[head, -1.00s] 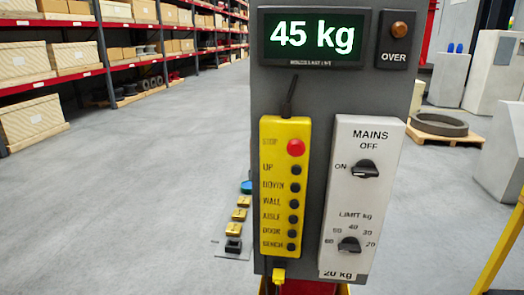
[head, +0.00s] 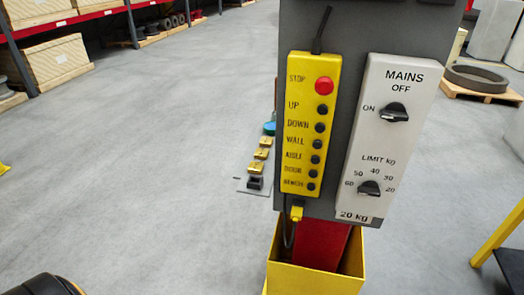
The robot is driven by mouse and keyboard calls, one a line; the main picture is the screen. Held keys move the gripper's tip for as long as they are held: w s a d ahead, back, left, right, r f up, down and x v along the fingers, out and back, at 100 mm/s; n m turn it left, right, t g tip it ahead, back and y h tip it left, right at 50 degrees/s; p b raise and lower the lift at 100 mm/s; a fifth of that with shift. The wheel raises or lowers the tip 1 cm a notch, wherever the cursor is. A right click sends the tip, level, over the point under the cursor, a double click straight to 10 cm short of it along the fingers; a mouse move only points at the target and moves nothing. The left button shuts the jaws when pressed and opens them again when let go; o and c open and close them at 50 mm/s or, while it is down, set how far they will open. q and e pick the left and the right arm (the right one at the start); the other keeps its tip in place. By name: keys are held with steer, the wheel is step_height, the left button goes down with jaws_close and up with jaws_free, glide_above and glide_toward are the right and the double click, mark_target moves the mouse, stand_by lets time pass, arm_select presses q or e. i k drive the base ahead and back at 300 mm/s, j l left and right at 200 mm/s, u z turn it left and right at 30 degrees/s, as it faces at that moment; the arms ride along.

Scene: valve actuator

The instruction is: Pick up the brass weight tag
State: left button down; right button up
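Several small brass-yellow pieces (head: 261,155) show in a row just left of the grey post in the head view. A black block (head: 255,182) sits below them and a blue round thing (head: 269,128) above. They are small and partly cut off by the post, and I cannot tell whether one is the brass weight tag. Neither of my grippers can be made out in the view.
The grey post (head: 345,187) carries a yellow button pendant (head: 306,150) and a white switch box (head: 383,140) marked MAINS. A yellow open-topped box (head: 312,281) stands below. Shelves with crates (head: 45,62) are at far left. The floor (head: 150,160) between is clear.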

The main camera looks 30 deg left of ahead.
mark_target(262, 153)
steer(key=u, duration=0.9)
steer(key=i+z, duration=0.4)
steer(key=i+j+z, duration=0.15)
steer(key=z, duration=0.25)
